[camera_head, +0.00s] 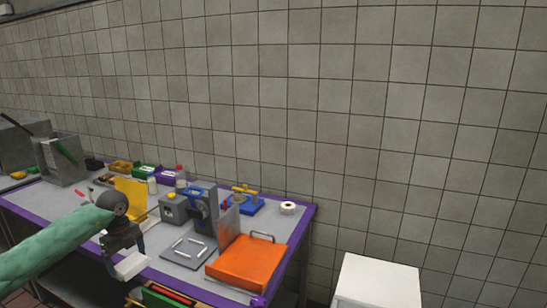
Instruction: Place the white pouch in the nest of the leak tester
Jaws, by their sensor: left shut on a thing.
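My left gripper (124,250) hangs at the end of the green-sleeved left arm, over the front edge of the bench. It is shut on the white pouch (132,265), which shows below the fingers, slightly tilted. The pouch is apart from the machines on the bench. I cannot tell for sure which machine is the leak tester. A grey and blue machine (203,204) stands right of the gripper, and a grey plate with a handle (188,250) lies in front of it. No nest can be made out clearly. My right gripper is not in view.
A blue and yellow fixture (243,202) and a white roll (288,208) stand behind. A yellow panel (131,190) and small bins (145,172) are left. A white cabinet (376,281) stands right.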

